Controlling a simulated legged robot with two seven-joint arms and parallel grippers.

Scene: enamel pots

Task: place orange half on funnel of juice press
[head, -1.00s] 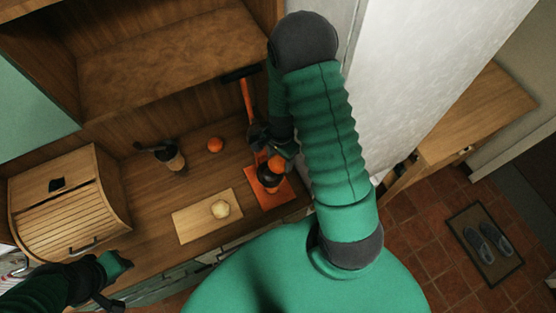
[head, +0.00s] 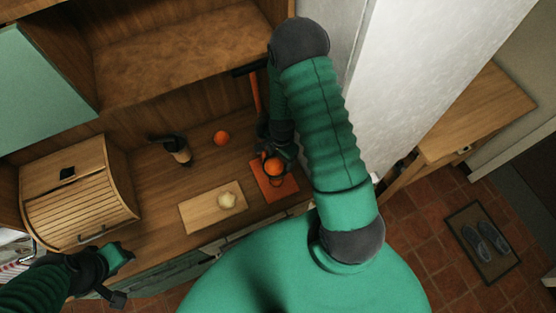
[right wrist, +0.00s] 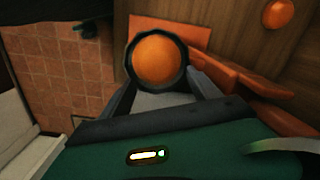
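The orange half (head: 274,167) shows its rounded orange skin and sits inside the dark ring of the funnel. The right wrist view shows the orange half (right wrist: 159,59) centred in the dark scalloped funnel ring (right wrist: 132,72). The juice press has an orange base (head: 286,190) and an orange column (head: 256,92). My right gripper (head: 277,154) is at the funnel. In the wrist view its fingers are spread to either side of the ring, clear of the orange; the fingertips are partly hidden. My left gripper (head: 120,275) is over the counter's front edge at lower left; its opening is unclear.
A light cutting board (head: 190,218) holds a pale round piece (head: 227,200). A whole orange (head: 221,138) and a dark-topped container (head: 179,150) stand farther back. A wooden roll-top box (head: 80,205) is at left. A white wall panel (head: 400,80) stands right of my arm.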

